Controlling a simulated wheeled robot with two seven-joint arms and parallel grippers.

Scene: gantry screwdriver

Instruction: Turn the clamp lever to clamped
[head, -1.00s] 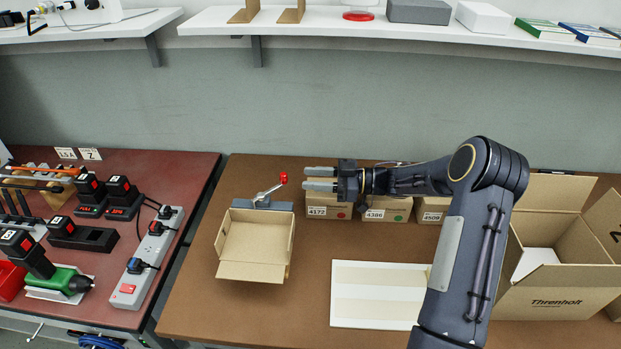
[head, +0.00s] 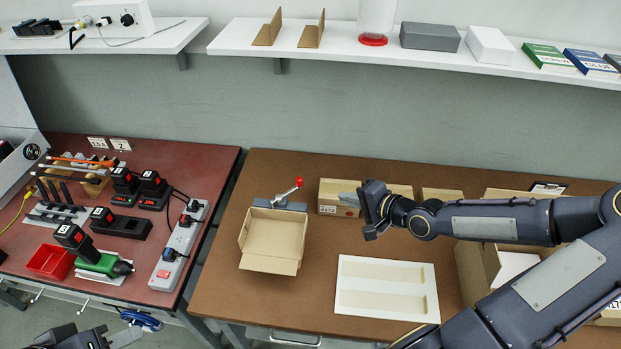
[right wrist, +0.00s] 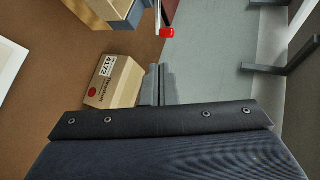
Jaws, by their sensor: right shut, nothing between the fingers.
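The clamp lever (head: 287,192) is a thin metal arm with a red knob (head: 299,182). It slants up to the right from its grey clamp base (head: 281,205), behind an open cardboard box. The red knob also shows near the top of the right wrist view (right wrist: 167,31). My right gripper (head: 343,198) is shut and empty, pointing left, to the right of the knob and apart from it. Its grey fingers show in the right wrist view (right wrist: 157,85) beside carton 4172. My left gripper (head: 128,337) is only partly visible at the bottom left edge, away from the clamp.
The open cardboard box (head: 272,233) stands directly in front of the clamp. Carton 4172 (head: 327,208) and other cartons line the back of the brown table. A white tray (head: 360,302) lies in front. A red table (head: 215,172) with tools stands left.

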